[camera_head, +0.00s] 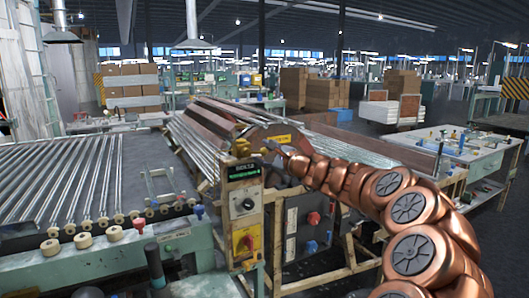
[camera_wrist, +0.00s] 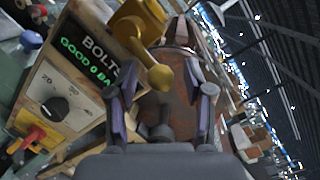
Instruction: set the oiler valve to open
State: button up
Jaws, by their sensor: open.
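The oiler valve (camera_head: 241,147) is a small yellow-brass fitting on top of the upright control box. In the wrist view the valve body (camera_wrist: 140,20) is at the top, and its arm with a rounded knob (camera_wrist: 160,77) points down between the fingertips. My gripper (camera_wrist: 160,80) is open, with one finger on each side of the knob. I cannot tell whether either finger touches it. In the head view my gripper (camera_head: 272,150) is just right of the valve, reaching in from the right.
The control box has a lit display (camera_head: 243,172), a black dial (camera_head: 248,204) and a red-and-yellow switch (camera_head: 246,243) below the valve. A rack of glass tubes (camera_head: 60,180) lies at left. A machine with tubes (camera_head: 205,135) stands behind the box. Dark floor (camera_head: 345,280) shows at lower right.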

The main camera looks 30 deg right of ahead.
jog(key=shift+w, duration=0.25)
jog(key=shift+c, duration=0.2)
grip_shut()
